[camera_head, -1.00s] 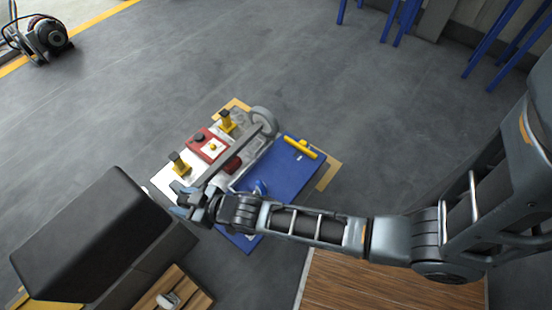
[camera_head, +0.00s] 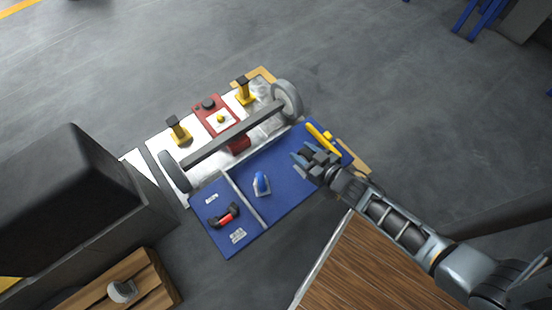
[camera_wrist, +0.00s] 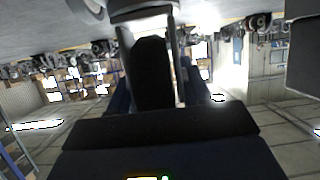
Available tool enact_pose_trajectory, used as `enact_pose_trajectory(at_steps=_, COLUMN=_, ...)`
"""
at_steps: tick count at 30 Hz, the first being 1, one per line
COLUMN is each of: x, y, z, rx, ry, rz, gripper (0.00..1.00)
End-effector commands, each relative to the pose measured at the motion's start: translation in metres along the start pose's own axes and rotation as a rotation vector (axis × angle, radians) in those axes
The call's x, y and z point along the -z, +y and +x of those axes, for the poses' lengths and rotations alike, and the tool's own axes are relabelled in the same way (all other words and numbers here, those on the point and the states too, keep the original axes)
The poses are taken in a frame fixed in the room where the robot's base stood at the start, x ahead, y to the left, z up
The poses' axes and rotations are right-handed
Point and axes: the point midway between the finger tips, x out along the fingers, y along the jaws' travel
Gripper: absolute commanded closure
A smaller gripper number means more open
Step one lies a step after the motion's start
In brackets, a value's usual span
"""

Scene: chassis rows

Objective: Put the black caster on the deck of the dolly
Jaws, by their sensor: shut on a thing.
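My gripper (camera_head: 303,156) hangs over the right part of the blue panel, beside a yellow bar. It is shut on the black caster (camera_wrist: 152,72), whose dark wheel shows between the fingers in the wrist view, with a grey part above it. In the head view the dark caster (camera_head: 307,153) is small and partly covered by the fingers. The blue panel (camera_head: 288,185) adjoins a white platform with an axle and two grey wheels. No part is marked as the dolly; I cannot tell for sure which surface is its deck.
A blue caster-like part (camera_head: 261,185) and a red-and-black part (camera_head: 225,215) lie on the blue panel. The yellow bar (camera_head: 323,139) is at its right end. Yellow posts, the axle (camera_head: 230,140) and a red box (camera_head: 215,117) stand behind. A dark block (camera_head: 70,190) is left, a wooden top (camera_head: 365,265) in front.

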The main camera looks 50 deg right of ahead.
Motion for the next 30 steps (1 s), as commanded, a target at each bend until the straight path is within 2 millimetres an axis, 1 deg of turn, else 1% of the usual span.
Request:
enact_pose_trajectory(at_steps=1, x=-0.024, y=0.007, z=0.000, rx=-0.007, ry=-0.004, rz=0.004, gripper=0.97)
enact_pose_trajectory(at_steps=3, x=-0.039, y=0.015, z=-0.004, rx=-0.012, ry=-0.007, rz=0.010, gripper=0.97)
enact_pose_trajectory(at_steps=6, x=-0.053, y=0.022, z=-0.009, rx=-0.016, ry=-0.012, rz=0.017, gripper=0.97)
enact_pose_trajectory(at_steps=8, x=-0.058, y=0.025, z=-0.011, rx=-0.017, ry=-0.014, rz=0.019, gripper=0.97)
enact_pose_trajectory(at_steps=11, x=-0.062, y=0.026, z=-0.005, rx=-0.017, ry=-0.013, rz=0.021, gripper=0.97)
enact_pose_trajectory(at_steps=14, x=-0.066, y=0.024, z=0.012, rx=-0.017, ry=-0.012, rz=0.022, gripper=0.97)
enact_pose_trajectory(at_steps=18, x=-0.071, y=0.020, z=0.046, rx=-0.017, ry=-0.011, rz=0.022, gripper=0.97)
enact_pose_trajectory(at_steps=24, x=-0.080, y=0.014, z=0.091, rx=-0.018, ry=-0.012, rz=0.022, gripper=0.97)
enact_pose_trajectory(at_steps=27, x=-0.082, y=0.011, z=0.108, rx=-0.017, ry=-0.014, rz=0.021, gripper=0.97)
enact_pose_trajectory(at_steps=30, x=-0.083, y=0.010, z=0.117, rx=-0.017, ry=-0.014, rz=0.022, gripper=0.97)
